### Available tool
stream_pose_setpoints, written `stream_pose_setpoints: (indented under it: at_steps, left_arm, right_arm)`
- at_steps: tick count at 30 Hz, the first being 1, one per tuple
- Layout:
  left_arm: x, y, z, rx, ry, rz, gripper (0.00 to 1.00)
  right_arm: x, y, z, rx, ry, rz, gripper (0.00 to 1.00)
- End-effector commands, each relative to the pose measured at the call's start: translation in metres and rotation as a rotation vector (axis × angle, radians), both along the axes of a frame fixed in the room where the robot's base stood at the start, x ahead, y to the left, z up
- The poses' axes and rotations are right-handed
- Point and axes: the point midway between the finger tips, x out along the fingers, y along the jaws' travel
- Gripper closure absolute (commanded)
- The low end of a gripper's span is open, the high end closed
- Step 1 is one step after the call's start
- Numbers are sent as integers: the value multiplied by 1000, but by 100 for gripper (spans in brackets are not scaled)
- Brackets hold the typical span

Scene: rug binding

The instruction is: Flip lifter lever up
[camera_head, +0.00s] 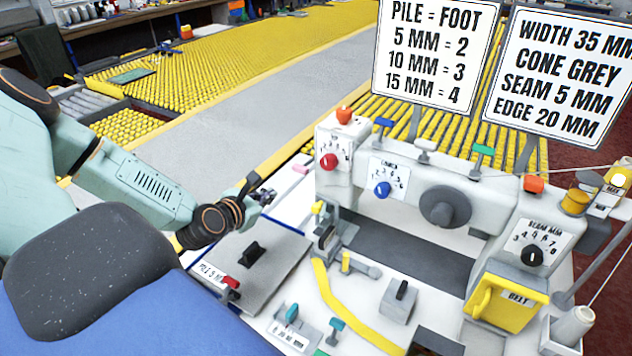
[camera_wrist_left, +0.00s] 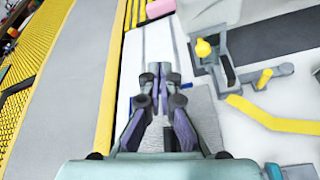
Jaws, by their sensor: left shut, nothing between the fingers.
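A white sewing machine (camera_head: 345,165) stands on a white table. A small lever with a yellow tip (camera_head: 319,207) sits at the left end of its head, beside the presser foot area; I cannot tell for sure that it is the lifter lever. The yellow tip also shows in the left wrist view (camera_wrist_left: 203,48), right of my fingers. My left gripper (camera_head: 265,196) is shut and empty, left of the machine head and apart from the lever. Its closed fingers show in the left wrist view (camera_wrist_left: 160,78). My right gripper is not in view.
A grey plate (camera_head: 275,262) with a black knob lies below my left gripper. A yellow strip (camera_head: 345,310) curves across the table front. Red (camera_head: 328,161) and blue (camera_head: 382,189) dials sit on the machine. Two signs (camera_head: 437,50) stand behind. A pink block (camera_wrist_left: 160,8) lies beyond my fingers.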

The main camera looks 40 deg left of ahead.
Motion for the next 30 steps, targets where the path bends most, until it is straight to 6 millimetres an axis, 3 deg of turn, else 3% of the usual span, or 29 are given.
stream_pose_setpoints:
  at_steps: [3,9,14,30]
  left_arm:
    - [-2,-8,-4,-181,-13,23,100]
    - [-3,-11,-5,-330,-27,57,100]
    - [1,-12,-9,-351,-30,60,100]
    - [31,-11,-26,-343,-26,62,100]
  right_arm:
    - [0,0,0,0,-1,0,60]
    - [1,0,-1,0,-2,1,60]
    - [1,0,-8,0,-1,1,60]
    - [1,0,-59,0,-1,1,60]
